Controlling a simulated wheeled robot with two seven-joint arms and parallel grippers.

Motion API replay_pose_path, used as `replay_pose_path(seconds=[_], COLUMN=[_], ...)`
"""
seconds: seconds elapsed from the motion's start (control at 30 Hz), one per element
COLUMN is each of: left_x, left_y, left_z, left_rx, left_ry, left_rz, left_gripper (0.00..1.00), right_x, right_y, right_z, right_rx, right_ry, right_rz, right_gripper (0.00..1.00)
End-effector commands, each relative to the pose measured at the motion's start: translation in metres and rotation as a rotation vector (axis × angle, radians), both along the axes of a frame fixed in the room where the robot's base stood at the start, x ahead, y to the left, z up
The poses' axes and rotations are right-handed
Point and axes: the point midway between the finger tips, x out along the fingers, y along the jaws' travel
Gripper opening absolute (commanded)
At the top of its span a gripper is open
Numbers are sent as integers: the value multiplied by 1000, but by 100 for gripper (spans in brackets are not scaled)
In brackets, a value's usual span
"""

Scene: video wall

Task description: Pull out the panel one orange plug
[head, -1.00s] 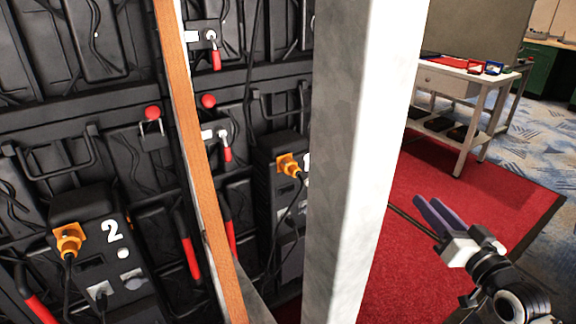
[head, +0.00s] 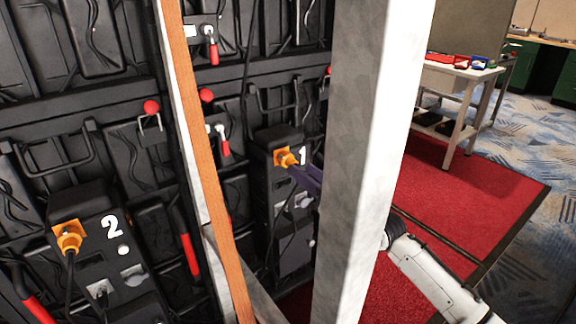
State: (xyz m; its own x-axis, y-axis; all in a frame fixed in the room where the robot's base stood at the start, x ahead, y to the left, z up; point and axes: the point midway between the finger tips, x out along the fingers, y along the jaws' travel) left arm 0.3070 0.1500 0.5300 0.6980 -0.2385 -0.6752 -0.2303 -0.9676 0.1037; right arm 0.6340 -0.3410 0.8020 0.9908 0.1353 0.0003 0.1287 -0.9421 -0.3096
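The panel one orange plug (head: 286,159) sits in the black unit marked 1, between the wooden post and the pale pillar. Its dark cable hangs down. My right gripper (head: 303,176) is at this plug. Its dark purple fingers reach in from the right, with their tips just below and right of the plug. The pillar hides the gripper's body, and I cannot tell whether the fingers are apart or touch the plug. A second orange plug (head: 69,238) is in the unit marked 2 (head: 108,250) at lower left. My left gripper is not in view.
A pale pillar (head: 362,130) stands in front of my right arm. A wooden post (head: 205,170) rises between the two units. Red-handled levers (head: 188,254) stick out from the black wall. A white table (head: 458,76) stands at the back right beyond the red carpet (head: 480,195).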

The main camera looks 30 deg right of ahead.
Motion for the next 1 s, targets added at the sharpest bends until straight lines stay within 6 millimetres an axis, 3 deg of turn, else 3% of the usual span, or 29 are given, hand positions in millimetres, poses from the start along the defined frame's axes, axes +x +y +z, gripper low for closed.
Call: replay_pose_path(seconds=[0.1,0.3,0.73,0.97,1.0], left_x=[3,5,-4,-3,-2], left_y=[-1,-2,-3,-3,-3], left_z=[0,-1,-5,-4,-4], left_rx=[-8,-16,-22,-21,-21], left_ry=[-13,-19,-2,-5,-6], left_rz=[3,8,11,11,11], left_gripper=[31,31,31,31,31], right_x=[23,48,57,57,57], right_y=[5,9,10,10,10], right_z=[0,-1,0,0,0], right_rx=[0,1,-1,0,0], right_ry=[-3,-1,0,0,0], right_rz=[2,3,3,3,3], right_gripper=[37,37,37,0,0])
